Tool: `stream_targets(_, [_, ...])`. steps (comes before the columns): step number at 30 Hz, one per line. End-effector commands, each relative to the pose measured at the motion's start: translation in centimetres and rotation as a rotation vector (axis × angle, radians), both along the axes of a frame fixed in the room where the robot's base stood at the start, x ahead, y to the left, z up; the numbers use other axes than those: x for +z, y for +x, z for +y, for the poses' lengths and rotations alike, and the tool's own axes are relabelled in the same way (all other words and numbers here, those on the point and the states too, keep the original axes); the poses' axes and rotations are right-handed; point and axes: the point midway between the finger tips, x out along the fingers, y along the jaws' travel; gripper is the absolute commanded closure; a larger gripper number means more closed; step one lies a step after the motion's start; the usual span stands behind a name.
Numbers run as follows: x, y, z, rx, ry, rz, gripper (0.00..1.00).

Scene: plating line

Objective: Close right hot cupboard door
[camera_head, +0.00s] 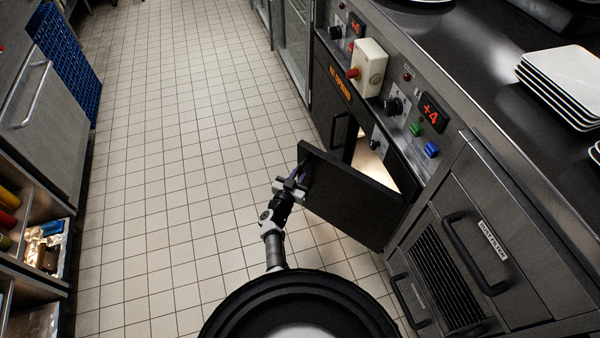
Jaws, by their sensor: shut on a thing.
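The right hot cupboard door (350,197) is a dark panel that stands open, swung out over the floor from its hinge side at the right. Light shows inside the cupboard opening (370,160) behind it. My gripper (295,181) is at the door's free outer edge, shut on what appears to be its handle; the fingertips are small and partly hidden against the dark door. My arm reaches up to it from the bottom of the view.
The left cupboard door (334,105) looks shut. A control panel with knobs, a green button (416,129) and a blue button (431,150) runs above the opening. A drawer unit (480,240) stands right of it. Plates (560,85) sit on the counter. The tiled floor (180,130) at left is clear.

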Motion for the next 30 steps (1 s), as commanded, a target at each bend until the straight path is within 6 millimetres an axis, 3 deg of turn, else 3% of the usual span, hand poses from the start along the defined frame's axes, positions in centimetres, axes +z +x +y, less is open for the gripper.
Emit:
stream_targets(8, [-0.2, 1.1, -0.5, -0.032, 0.001, -0.003, 1.0])
stream_targets(14, [-0.4, 3.8, -2.2, -0.117, 0.003, -0.005, 1.0])
stream_targets(30, [-0.9, 11.9, -10.4, -0.438, 0.006, -0.004, 1.0])
